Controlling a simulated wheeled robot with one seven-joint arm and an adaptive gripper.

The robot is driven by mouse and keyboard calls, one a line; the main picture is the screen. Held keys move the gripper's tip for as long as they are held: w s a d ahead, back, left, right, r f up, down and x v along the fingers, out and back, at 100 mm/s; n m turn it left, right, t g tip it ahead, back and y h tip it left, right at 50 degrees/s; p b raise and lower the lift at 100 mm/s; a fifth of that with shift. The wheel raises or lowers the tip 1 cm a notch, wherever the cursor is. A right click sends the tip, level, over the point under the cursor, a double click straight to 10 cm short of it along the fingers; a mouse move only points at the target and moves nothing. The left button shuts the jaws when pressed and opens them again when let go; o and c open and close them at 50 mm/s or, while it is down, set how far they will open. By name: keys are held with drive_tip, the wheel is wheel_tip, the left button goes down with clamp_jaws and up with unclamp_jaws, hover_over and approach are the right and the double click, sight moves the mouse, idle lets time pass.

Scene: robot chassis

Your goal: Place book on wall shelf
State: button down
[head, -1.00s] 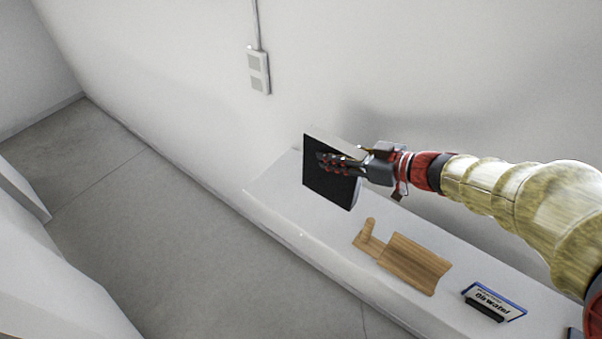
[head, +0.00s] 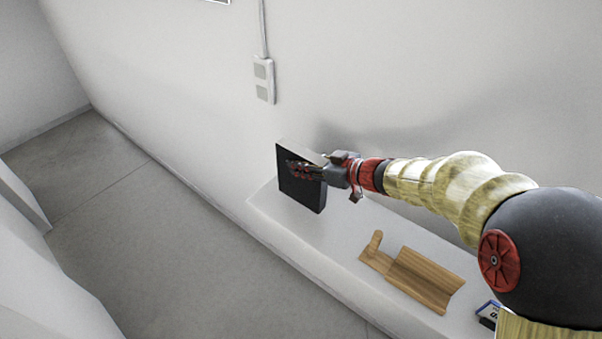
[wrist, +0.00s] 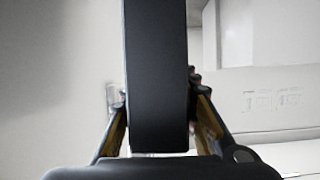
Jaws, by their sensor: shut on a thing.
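The book (head: 311,196) is dark, with a pale edge along its top. In the head view it is upright near the far left end of the white wall shelf (head: 281,225). I cannot tell whether its lower edge touches the shelf. My gripper (head: 303,169) is shut on the book, with its fingers against the dark cover. In the wrist view the book (wrist: 157,75) stands as a tall dark slab between the two fingers, and hides much of what lies behind.
A wooden board-like object (head: 424,277) lies on the shelf to the right of the book. A blue and white item (head: 488,312) lies farther right, partly hidden by my arm. Grey floor (head: 190,240) lies below.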

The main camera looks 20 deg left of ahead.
drive_tip(key=f, duration=0.1)
drive_tip(key=f+b, duration=0.1)
drive_tip(key=f, duration=0.1)
drive_tip(key=shift+w+a+f+b, duration=0.2)
drive_tip(key=shift+a+f+b, duration=0.1)
drive_tip(key=shift+f, duration=0.1)
drive_tip(key=c, duration=1.4)
unclamp_jaws()
drive_tip(key=shift+f, duration=0.15)
drive_tip(key=shift+p+v, duration=1.4)
drive_tip(key=shift+v, duration=4.75)
